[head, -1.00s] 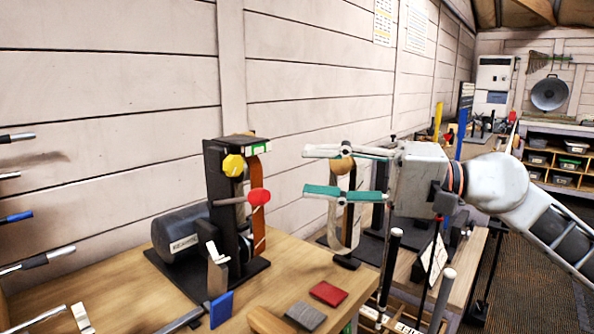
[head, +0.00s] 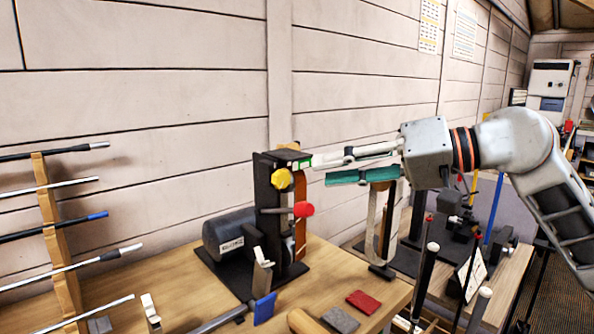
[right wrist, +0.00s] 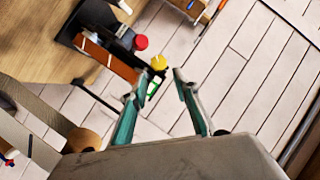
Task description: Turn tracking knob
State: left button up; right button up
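The belt sander (head: 262,215) stands on the bench, with a black upright, an orange belt and a dark motor. A yellow knob (head: 281,179) sits near its top and a red ball knob (head: 303,209) sits lower; which is the tracking knob is not labelled. My right gripper (head: 322,170) is open and empty, just right of the yellow knob and apart from it. In the right wrist view, the yellow knob (right wrist: 159,62) lies beyond the gap between the teal-padded fingertips (right wrist: 155,90), with the red knob (right wrist: 140,42) to its left. My left gripper is not in view.
A wooden rack (head: 55,235) with several club shafts stands at the left. A red block (head: 364,302) and a grey block (head: 340,319) lie on the bench front. Another stand with a pale loop (head: 372,225) is behind and below my right gripper.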

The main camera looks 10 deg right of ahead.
aim_at(286, 179)
jog(key=shift+x, duration=3.95)
jog(key=shift+d+f, duration=0.1)
jog(key=shift+f, duration=0.05)
jog(key=c, duration=0.8)
